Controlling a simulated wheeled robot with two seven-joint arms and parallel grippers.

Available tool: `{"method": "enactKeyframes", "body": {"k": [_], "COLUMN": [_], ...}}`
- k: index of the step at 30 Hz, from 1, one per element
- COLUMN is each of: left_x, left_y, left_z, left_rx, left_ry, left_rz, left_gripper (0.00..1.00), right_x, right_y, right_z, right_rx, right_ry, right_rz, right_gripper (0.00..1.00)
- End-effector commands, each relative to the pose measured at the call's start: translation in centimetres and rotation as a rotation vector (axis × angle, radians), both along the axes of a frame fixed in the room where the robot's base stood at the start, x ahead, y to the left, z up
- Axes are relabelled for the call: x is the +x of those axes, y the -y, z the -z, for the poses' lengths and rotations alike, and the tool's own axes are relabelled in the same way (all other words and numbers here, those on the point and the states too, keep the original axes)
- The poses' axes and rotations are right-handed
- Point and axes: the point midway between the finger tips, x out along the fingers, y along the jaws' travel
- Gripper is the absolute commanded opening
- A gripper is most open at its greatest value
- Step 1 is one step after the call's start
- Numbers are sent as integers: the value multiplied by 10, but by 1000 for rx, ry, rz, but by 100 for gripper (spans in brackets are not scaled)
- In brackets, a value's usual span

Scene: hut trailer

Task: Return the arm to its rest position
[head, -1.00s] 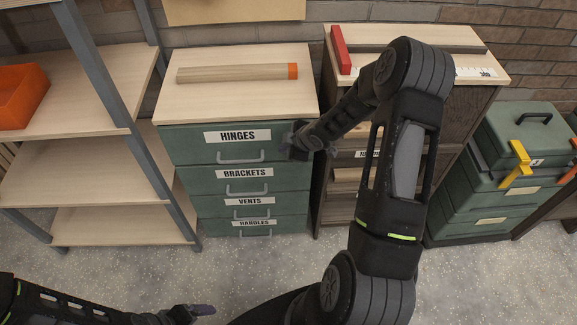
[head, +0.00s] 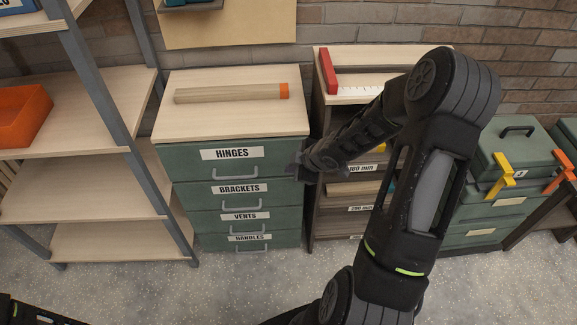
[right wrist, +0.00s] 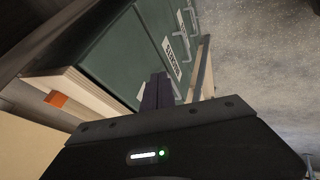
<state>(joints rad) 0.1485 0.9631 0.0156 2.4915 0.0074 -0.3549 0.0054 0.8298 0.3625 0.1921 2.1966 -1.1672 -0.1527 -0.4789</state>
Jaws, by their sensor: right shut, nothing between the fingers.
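My right arm rises from the bottom of the head view and bends over toward the drawer cabinet. My right gripper (head: 297,171) is beside the right edge of the green drawer cabinet (head: 180,160), near its upper drawers. In the right wrist view its fingers (right wrist: 157,92) are together and empty, with the cabinet's drawer fronts beyond them. I cannot tell from the views whether the fingers touch the cabinet. All the labelled drawers, HINGES to HANDLES, look shut. Part of my left arm (head: 30,312) shows at the bottom left corner; its gripper is out of the picture.
A wooden rod with an orange end (head: 230,93) lies on the cabinet top. A shelf rack (head: 90,185) with an orange bin (head: 22,115) stands left. A wooden shelf unit (head: 330,205) stands behind my right arm. Green toolboxes (head: 515,150) stand at the right. The speckled floor in front is open.

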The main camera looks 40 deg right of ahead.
Motion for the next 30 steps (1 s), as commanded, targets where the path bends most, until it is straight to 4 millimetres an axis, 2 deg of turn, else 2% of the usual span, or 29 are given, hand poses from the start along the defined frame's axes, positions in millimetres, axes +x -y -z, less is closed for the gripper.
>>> {"method": "enactKeyframes", "body": {"k": [17,22,23,26,27,29,30], "left_x": [0,0,0,0,0,0,0], "left_y": [0,0,0,0,0,0,0], "left_z": [1,1,1,1,1,1,1], "left_rx": [0,0,0,0,0,0,0], "left_ry": [0,0,0,0,0,0,0], "left_rz": [0,0,0,0,0,0,0], "left_gripper": [87,87,87,87,87,87,87], "right_x": [1,-2,-6,-19,-27,-42,-56], "right_y": [0,-7,-12,-55,-81,-120,-147], "right_z": [0,4,10,40,55,76,90], "right_rx": [16,188,242,453,540,641,691], "right_ry": [1,-2,-13,-91,-143,-231,-295], "right_rz": [19,241,301,515,601,722,795], "right_gripper": [0,0,0,0,0,0,0]}}
